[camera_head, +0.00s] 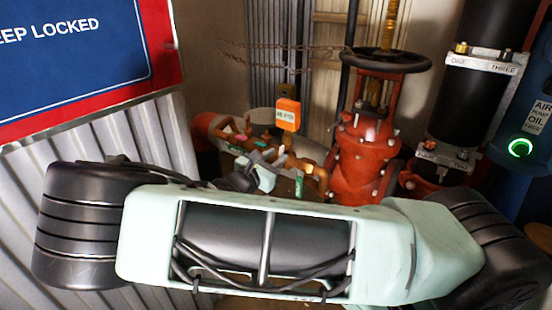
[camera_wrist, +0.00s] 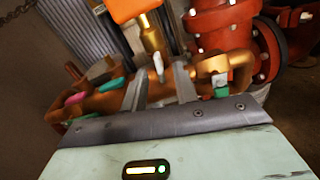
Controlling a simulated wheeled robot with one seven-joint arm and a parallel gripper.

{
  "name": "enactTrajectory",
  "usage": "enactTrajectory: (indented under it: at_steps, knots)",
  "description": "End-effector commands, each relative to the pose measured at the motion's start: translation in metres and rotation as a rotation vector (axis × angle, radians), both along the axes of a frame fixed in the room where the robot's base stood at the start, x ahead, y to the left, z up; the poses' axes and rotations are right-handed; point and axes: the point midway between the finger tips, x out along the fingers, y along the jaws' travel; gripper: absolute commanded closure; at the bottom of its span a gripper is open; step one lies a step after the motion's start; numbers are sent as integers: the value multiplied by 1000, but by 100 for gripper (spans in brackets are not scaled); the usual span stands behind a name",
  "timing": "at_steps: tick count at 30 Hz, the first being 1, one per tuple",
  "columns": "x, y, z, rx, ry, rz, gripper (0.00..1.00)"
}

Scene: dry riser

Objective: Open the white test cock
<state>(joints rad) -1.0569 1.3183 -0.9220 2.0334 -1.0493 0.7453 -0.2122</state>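The white test cock (camera_wrist: 158,66) is a small pale handle standing near upright on the bronze valve body (camera_wrist: 100,104) in the wrist view. My gripper (camera_wrist: 160,80) points at it with its two grey fingers spread apart, one on each side. The handle shows in the gap between the fingertips, and I see no finger clearly touching it. In the head view my gripper (camera_head: 262,172) is at the valve assembly, and my arm covers much of the area below. I cannot clearly tell the white handle from the fingers there.
A pink handle (camera_wrist: 76,98) and a teal handle (camera_wrist: 112,85) sit left of the fingers, another teal handle (camera_wrist: 221,92) right. An orange tag (camera_head: 288,114) hangs above. A red gate valve (camera_head: 362,150) with a black handwheel (camera_head: 388,62) stands close on the right.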

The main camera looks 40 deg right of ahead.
Motion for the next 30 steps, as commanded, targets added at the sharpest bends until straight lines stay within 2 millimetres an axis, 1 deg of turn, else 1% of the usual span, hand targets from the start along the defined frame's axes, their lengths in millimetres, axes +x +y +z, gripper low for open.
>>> enactTrajectory:
  at_steps: [1,4,12,13,14,15,16,24,30]
  knots:
    - [1,-4,0,-2,-1,-1,71]
    - [3,-8,0,-1,1,0,71]
    - [3,-9,0,0,1,0,71]
    - [3,-9,0,0,1,0,74]
    - [3,-9,0,0,1,0,82]
    - [3,-9,0,0,1,0,93]
    - [3,-9,0,0,1,0,100]
    - [3,-9,2,-2,7,0,100]
    - [3,-9,6,-22,60,0,100]
